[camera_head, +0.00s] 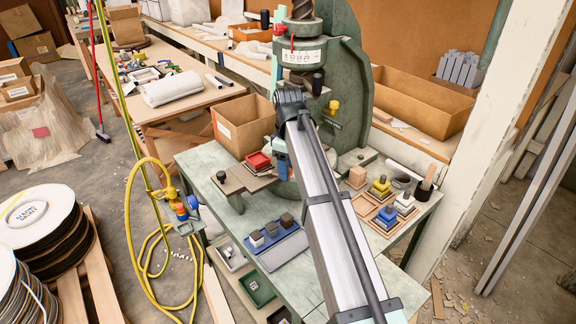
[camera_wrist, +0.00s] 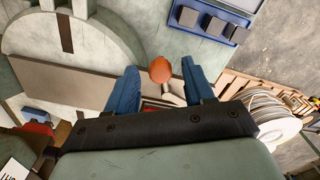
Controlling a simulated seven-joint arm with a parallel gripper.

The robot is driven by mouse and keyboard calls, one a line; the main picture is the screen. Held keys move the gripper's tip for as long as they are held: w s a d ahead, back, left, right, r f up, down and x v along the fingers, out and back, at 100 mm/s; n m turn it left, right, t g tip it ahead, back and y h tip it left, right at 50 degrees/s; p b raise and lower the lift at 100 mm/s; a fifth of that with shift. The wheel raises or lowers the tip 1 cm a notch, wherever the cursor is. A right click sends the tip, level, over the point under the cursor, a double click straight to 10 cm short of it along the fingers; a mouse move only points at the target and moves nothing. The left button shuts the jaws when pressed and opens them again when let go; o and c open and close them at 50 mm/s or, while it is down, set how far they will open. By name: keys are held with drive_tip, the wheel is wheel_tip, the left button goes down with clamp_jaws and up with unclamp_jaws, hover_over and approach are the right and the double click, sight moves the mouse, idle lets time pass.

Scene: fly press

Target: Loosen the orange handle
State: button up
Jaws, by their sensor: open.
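The orange handle (camera_wrist: 161,69) shows in the wrist view as a rounded orange knob on a pale metal stem. It lies between the two blue fingers of my gripper (camera_wrist: 160,66), with a visible gap on either side. The fingers are open and not closed on it. In the head view the arm crosses in front of the green fly press (camera_head: 345,75), and one blue finger of my gripper (camera_head: 282,160) shows by the press's lower front. I cannot make out the orange handle there; the arm seems to cover it.
A blue tray with several dark blocks (camera_head: 278,246) lies at the front of the bench (camera_head: 305,278). A cardboard box (camera_head: 240,125) stands behind. A yellow hose (camera_head: 128,205) hangs left.

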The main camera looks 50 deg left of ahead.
drive_tip(key=shift+r, duration=0.1)
wheel_tip(320, 180, up, 14)
drive_tip(key=shift+f, duration=0.2)
idle(0.3)
idle(0.5)
